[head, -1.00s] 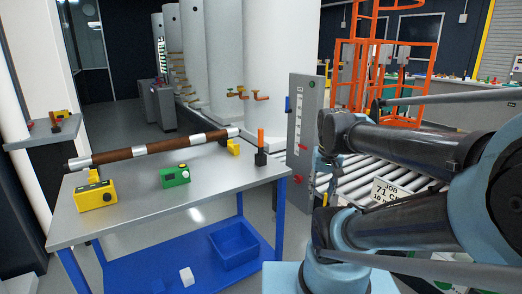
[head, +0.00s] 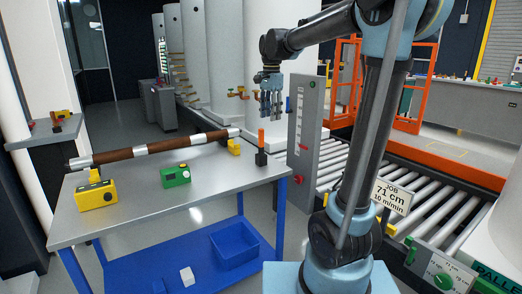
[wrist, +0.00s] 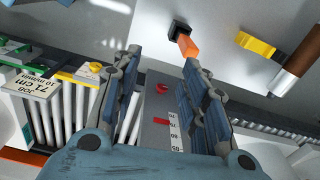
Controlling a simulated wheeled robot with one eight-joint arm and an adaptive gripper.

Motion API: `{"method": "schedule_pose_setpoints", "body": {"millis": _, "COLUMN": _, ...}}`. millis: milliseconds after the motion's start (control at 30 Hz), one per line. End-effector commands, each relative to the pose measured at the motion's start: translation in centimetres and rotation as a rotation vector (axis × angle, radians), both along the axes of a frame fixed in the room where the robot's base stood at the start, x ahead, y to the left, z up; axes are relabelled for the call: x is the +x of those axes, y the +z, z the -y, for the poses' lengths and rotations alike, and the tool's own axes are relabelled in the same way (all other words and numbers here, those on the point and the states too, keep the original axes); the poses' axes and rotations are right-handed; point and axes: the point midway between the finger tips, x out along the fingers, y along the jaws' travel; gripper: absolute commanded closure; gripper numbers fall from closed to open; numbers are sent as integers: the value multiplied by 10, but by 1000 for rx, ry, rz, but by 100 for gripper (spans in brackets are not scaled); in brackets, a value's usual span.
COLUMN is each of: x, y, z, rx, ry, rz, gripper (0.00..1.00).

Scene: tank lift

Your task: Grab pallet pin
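An upright orange pin (head: 261,137) stands in a small black block (head: 261,158) at the right end of the grey table (head: 215,190). It looks like the pallet pin. The orange pin also shows in the wrist view (wrist: 187,46), at the top, just beyond my fingertips. My gripper (head: 271,114) points down, above the pin in the head view. In the wrist view my gripper (wrist: 162,60) has its two blue-padded fingers spread, with nothing held between them. The pin is apart from the fingers, nearer the right one.
A brown roller (head: 150,147) lies along the table's back edge on yellow supports. A yellow box (head: 96,195) and green box (head: 175,176) sit in front. A grey scale post (head: 304,130) stands close right of the pin, beside the roller conveyor (head: 430,200).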

Motion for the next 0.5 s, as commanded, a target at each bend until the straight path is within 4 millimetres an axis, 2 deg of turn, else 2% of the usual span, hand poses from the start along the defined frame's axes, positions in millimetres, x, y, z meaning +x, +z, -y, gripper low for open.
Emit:
{"method": "schedule_pose_setpoints", "body": {"millis": 100, "x": 19, "y": 6, "z": -21, "rx": -4, "ry": -54, "rz": -12, "gripper": 60}}
{"method": "schedule_pose_setpoints", "body": {"millis": 300, "x": 31, "y": 7, "z": -36, "rx": -6, "ry": -104, "rz": -20, "gripper": 60}}
{"method": "schedule_pose_setpoints", "body": {"millis": 367, "x": 32, "y": 3, "z": -37, "rx": -6, "ry": -108, "rz": -20, "gripper": 60}}
{"method": "schedule_pose_setpoints", "body": {"millis": 500, "x": 32, "y": -18, "z": -36, "rx": -6, "ry": -108, "rz": -20, "gripper": 60}}
